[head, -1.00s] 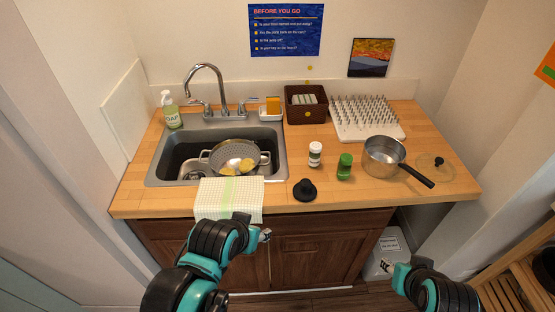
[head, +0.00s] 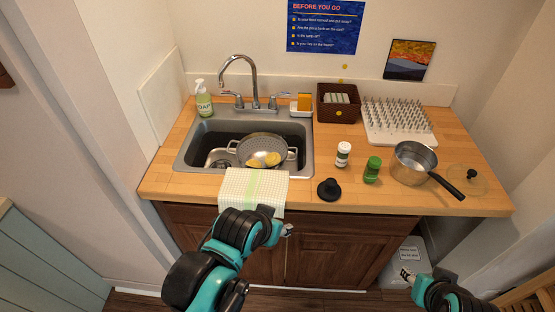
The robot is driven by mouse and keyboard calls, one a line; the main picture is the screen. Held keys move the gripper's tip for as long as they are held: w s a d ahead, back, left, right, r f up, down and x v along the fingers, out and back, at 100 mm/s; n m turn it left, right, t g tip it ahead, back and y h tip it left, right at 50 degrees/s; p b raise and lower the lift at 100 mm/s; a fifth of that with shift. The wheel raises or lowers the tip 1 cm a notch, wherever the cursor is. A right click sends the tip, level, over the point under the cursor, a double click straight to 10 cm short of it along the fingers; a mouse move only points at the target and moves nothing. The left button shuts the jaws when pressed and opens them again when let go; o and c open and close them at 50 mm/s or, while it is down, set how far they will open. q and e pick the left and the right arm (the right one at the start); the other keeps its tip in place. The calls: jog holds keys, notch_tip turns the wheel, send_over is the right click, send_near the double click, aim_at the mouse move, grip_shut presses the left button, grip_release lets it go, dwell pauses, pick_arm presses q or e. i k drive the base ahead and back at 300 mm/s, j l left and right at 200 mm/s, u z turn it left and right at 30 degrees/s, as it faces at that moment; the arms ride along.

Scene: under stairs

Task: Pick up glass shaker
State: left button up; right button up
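Two small shakers stand upright on the wooden counter. One is a clear glass shaker with a white top and dark contents (head: 343,154); the other is a green shaker (head: 372,170) just to its right and nearer the front. My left gripper (head: 286,229) is in front of the cabinet doors, below the counter edge and apart from both shakers. My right gripper (head: 405,276) is low at the lower right, also away from the counter. Both grippers are small in view, and how far their fingers are apart is not clear. Neither visibly holds anything.
A black stopper-like object (head: 329,190) sits near the counter's front edge. A saucepan (head: 414,164) and a glass lid (head: 467,181) are at the right. A sink (head: 185,160) with a colander (head: 262,147) is at the left, a towel (head: 252,190) over its front.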

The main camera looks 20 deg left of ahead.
aim_at(345, 148)
jog(key=i+l+u, duration=0.2)
jog(key=u, duration=0.15)
jog(key=i+l+u, duration=0.15)
jog(key=l+u, duration=0.2)
jog(key=i+l+u, duration=0.15)
jog(key=l+u, duration=0.55)
jog(key=i+l, duration=0.05)
